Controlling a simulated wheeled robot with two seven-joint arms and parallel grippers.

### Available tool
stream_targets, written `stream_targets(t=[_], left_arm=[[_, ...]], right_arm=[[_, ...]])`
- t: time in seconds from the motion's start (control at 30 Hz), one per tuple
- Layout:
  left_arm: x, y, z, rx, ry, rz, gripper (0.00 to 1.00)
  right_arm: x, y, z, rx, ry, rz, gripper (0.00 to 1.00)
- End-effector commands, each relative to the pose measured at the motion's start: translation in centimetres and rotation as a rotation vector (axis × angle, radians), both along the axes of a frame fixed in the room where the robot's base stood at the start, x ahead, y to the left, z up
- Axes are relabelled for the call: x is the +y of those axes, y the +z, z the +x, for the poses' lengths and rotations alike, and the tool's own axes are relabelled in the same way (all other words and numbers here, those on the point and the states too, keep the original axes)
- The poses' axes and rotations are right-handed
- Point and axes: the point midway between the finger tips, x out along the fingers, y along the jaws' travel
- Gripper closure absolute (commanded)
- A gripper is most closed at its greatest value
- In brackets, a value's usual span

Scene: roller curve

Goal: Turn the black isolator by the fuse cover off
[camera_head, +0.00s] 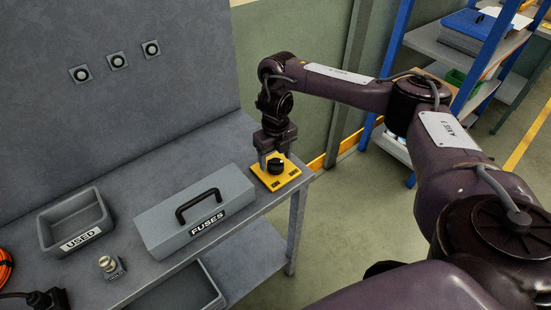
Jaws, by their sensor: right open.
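The black isolator (276,165) is a round knob on a yellow square plate (291,178) at the right end of the grey bench. The fuse cover (160,226) is a grey lid with a black handle and the label FUSES, lying just left of the isolator. My right gripper (271,158) points down at the isolator, with its fingers open at the knob. I cannot tell whether the fingers touch it, and part of the knob is hidden behind them. My left gripper is not in view.
A grey bin labelled USED (76,222) stands at the left of the bench. A small metal fitting (111,266) sits in front of it. An open tray (180,291) is below the bench's front edge. A blue-framed shelf (398,60) stands behind my right arm.

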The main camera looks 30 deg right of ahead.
Motion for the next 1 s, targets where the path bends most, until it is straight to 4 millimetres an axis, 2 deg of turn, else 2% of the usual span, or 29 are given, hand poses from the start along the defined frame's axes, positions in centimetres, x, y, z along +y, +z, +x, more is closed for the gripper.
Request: stream_targets(t=[0.03,0.1,0.3,0.47,1.0], left_arm=[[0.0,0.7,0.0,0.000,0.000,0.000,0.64],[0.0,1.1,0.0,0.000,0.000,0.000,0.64],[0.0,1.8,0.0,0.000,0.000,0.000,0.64],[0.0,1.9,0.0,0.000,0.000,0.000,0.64],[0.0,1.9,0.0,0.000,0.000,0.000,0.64]], right_arm=[[-0.1,1.5,0.1,-0.004,-0.001,-0.002,0.34],[-0.1,2.7,0.2,-0.005,0.001,-0.001,0.34],[0.0,5.3,0.1,-0.004,0.000,-0.001,0.34],[0.0,6.0,0.0,-0.001,-0.001,0.000,0.34],[0.0,6.0,0.0,-0.001,-0.001,0.000,0.34]])
